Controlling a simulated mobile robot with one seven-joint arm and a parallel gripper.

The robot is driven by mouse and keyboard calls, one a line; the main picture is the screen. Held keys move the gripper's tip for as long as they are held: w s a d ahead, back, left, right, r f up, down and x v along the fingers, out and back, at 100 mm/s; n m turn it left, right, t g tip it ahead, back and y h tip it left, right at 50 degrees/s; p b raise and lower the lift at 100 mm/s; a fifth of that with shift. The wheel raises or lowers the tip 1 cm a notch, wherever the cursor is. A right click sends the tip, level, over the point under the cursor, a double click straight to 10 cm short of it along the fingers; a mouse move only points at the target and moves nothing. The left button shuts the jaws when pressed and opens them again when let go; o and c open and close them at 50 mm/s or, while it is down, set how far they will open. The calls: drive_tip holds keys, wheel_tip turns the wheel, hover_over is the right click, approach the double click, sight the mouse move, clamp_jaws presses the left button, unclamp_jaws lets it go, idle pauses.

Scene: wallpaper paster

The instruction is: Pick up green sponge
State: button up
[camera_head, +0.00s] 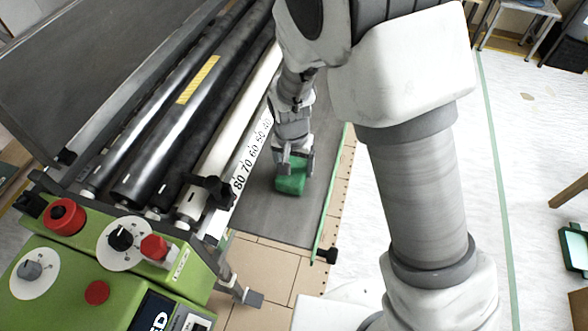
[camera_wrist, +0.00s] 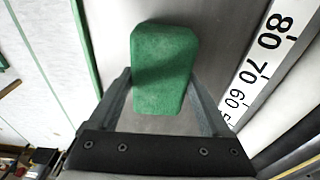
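The green sponge (camera_head: 290,183) lies on the grey flat surface beside the rollers. It shows as a rounded green block in the wrist view (camera_wrist: 163,65). My gripper (camera_head: 297,166) is just over the sponge, pointing down. In the wrist view my gripper (camera_wrist: 161,78) has its two fingers spread wide, one on each side of the sponge's near part. The fingertips are close to the sponge's sides; whether they touch it is hard to tell. The sponge does not look lifted.
A white scale strip with numbers (camera_head: 252,155) and dark rollers (camera_head: 167,125) run along the left of the grey surface (camera_head: 260,212). The green control box (camera_head: 110,275) with red knobs stands at the front left. A green edge strip (camera_head: 331,195) bounds the right.

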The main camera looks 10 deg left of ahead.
sight(294, 163)
drive_tip(key=c, duration=0.5)
drive_tip(key=shift+r, duration=0.55)
wheel_tip(294, 163, up, 3)
drive_tip(key=shift+a+f+p, duration=0.1)
drive_tip(key=shift+p, duration=0.3)
drive_tip(key=s+r, duration=0.2)
drive_tip(key=s, duration=0.2)
drive_tip(key=s+r+p, duration=0.1)
drive_tip(key=s+r, duration=0.1)
drive_tip(key=s, duration=0.1)
drive_tip(key=s+r, duration=0.3)
drive_tip(key=s, duration=0.1)
drive_tip(key=shift+s+d, duration=0.25)
drive_tip(key=shift+s, duration=0.1)
